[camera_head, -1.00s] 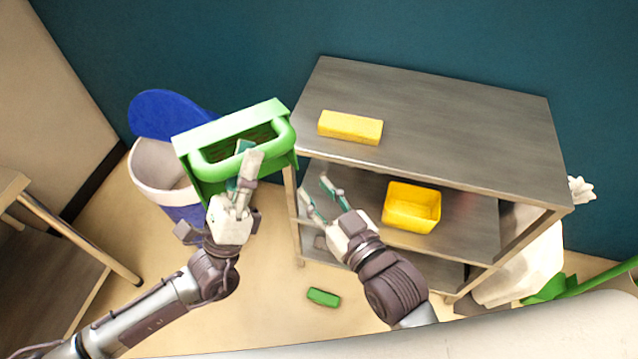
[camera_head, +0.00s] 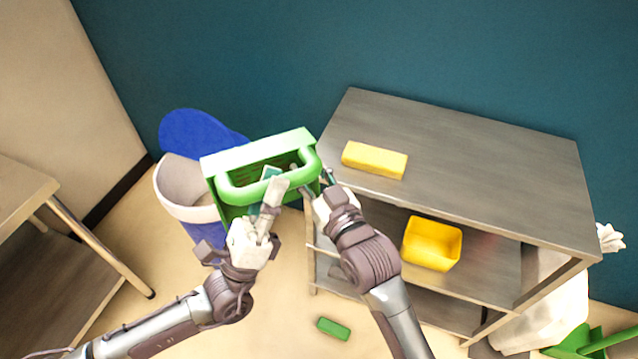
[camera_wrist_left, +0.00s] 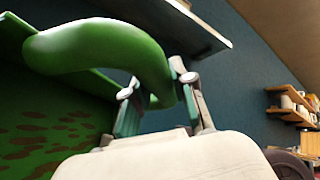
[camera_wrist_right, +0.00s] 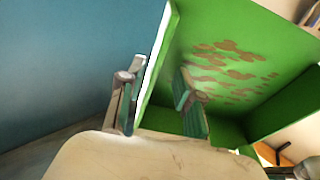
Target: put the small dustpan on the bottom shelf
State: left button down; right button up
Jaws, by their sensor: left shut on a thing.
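The small dustpan (camera_head: 262,146) is green with a thick rounded handle and brown stains on its inner face (camera_wrist_right: 228,75). It is held in the air left of the shelf unit. My left gripper (camera_head: 271,184) is shut on its handle, as the left wrist view (camera_wrist_left: 110,50) shows. My right gripper (camera_head: 323,182) is at the dustpan's right side. In the right wrist view its fingers (camera_wrist_right: 158,98) are apart, with the dustpan's edge between them. The bottom shelf (camera_head: 430,305) of the metal unit is partly hidden by my right arm and the shelf above.
A yellow sponge-like block (camera_head: 374,160) lies on the unit's top. A yellow container (camera_head: 432,243) stands on the middle shelf. A bin (camera_head: 180,185) with a blue lid is behind the dustpan. A green block (camera_head: 333,328) lies on the floor. A table (camera_head: 25,195) stands at left.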

jog(key=shift+w+a, duration=0.1)
jog(key=shift+w, duration=0.1)
grip_shut()
jog(key=shift+a, duration=0.1)
pick_arm(q)
jog(key=c, duration=0.9)
grip_release()
jog(key=shift+o, duration=0.2)
jog(key=shift+s+f, duration=0.1)
